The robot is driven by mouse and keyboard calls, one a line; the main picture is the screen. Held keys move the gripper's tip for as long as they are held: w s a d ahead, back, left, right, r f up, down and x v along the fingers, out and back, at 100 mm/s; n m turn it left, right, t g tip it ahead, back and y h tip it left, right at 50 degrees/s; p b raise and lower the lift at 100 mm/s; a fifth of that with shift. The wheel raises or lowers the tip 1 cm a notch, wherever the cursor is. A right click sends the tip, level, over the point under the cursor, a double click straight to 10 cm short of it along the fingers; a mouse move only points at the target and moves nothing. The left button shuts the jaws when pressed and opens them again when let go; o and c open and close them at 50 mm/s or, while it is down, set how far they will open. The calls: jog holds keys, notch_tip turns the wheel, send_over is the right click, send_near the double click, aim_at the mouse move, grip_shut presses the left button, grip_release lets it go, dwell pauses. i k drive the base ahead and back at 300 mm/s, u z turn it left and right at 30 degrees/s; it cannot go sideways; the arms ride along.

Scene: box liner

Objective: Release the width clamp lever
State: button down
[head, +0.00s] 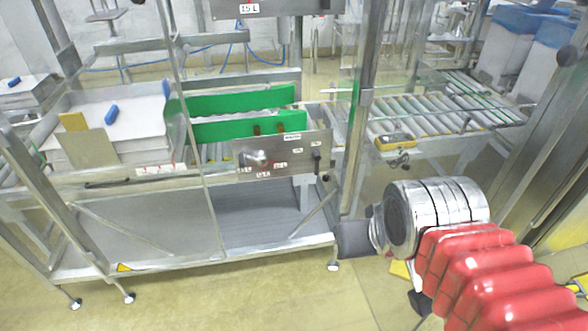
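A metal panel (290,157) with small labels is fixed on the front of the steel frame, below two green guide plates (245,115). A small black lever or handle (317,160) stands at the panel's right end. A rounded silver knob or fitting (256,160) sits toward its left. The labels are too small to read, so I cannot tell which is the width clamp lever. My gripper (352,240) shows as a dark grey block below and right of the panel, apart from it. Its fingers cannot be made out.
A steel upright (362,100) stands right of the panel, close to my arm. A roller conveyor (430,108) with a yellow box (396,141) lies behind it. At left is a white stack (120,130) with a blue item (111,115). The floor in front is open.

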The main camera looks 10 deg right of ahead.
aim_at(317, 156)
jog(key=u, duration=0.6)
jog(key=i, duration=0.85)
jog(key=u, duration=0.55)
